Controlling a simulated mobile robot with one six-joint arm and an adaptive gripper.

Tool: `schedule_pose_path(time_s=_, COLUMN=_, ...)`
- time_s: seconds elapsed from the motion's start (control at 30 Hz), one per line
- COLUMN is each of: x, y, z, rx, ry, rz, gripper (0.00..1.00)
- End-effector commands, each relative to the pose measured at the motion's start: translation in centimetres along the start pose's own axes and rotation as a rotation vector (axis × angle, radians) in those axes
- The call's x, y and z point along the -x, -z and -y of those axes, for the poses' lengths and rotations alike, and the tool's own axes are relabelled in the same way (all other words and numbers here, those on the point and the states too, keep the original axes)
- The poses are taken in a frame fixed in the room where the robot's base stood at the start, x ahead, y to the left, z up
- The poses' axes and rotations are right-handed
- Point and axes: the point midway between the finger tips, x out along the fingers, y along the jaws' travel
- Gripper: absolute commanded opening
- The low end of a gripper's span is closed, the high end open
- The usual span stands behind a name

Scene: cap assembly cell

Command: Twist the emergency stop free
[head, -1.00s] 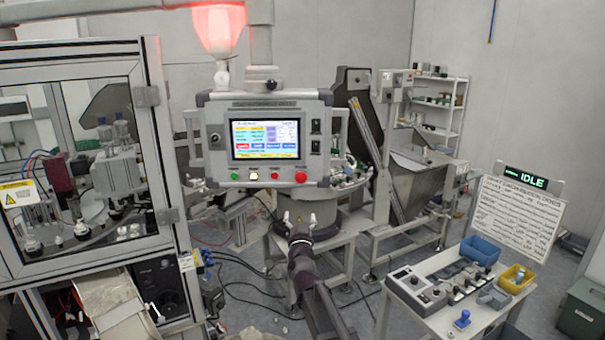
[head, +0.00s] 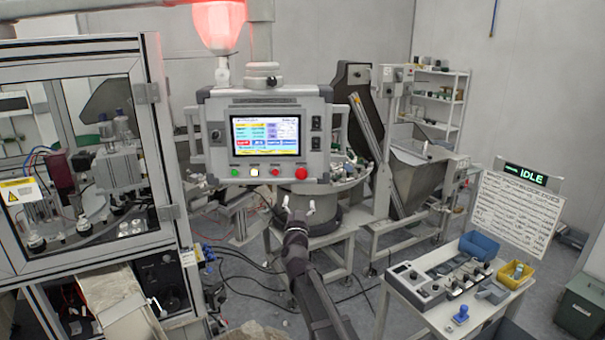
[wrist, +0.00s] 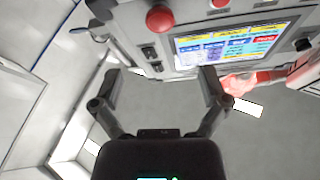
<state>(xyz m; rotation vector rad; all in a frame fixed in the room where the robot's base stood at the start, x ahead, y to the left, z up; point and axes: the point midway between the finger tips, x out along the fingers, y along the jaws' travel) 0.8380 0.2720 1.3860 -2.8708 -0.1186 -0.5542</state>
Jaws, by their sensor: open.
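The emergency stop is the large red mushroom button (head: 301,173) at the lower right of the hanging control panel (head: 207,120). It also shows in the wrist view (wrist: 160,18), near the top, beyond the fingertips. My gripper (head: 298,209) is below the panel and a little below the button in the head view. In the wrist view my gripper (wrist: 160,85) has its two fingers spread wide, with nothing between them. It is apart from the button.
Smaller green, white and red buttons line the panel's lower edge beside a lit screen (head: 266,137). A red lamp (head: 218,28) glows above. A glazed machine enclosure (head: 160,130) stands left. A table with a control box and bins (head: 480,247) stands right.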

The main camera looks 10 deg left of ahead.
Motion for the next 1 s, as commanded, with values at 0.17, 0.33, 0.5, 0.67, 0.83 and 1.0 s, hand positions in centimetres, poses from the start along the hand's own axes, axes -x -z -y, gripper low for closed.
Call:
schedule_pose_path(time_s=0.17, x=-2.7, y=0.1, z=0.1, rx=-0.001, ry=-0.001, rz=0.000, gripper=0.95)
schedule_pose_path(time_s=0.33, x=-5.3, y=0.1, z=0.1, rx=0.000, ry=0.000, rz=0.000, gripper=0.95)
schedule_pose_path(time_s=0.5, x=-8.0, y=0.1, z=0.1, rx=-0.001, ry=-0.001, rz=0.001, gripper=0.95)
schedule_pose_path(time_s=0.67, x=-10.1, y=0.1, z=0.1, rx=0.000, ry=0.000, rz=0.001, gripper=0.95)
schedule_pose_path(time_s=0.83, x=-11.6, y=0.1, z=0.1, rx=0.000, ry=0.000, rz=0.001, gripper=0.95)
schedule_pose_path(time_s=1.0, x=-12.2, y=0.0, z=0.0, rx=-0.001, ry=0.000, rz=0.001, gripper=0.95)
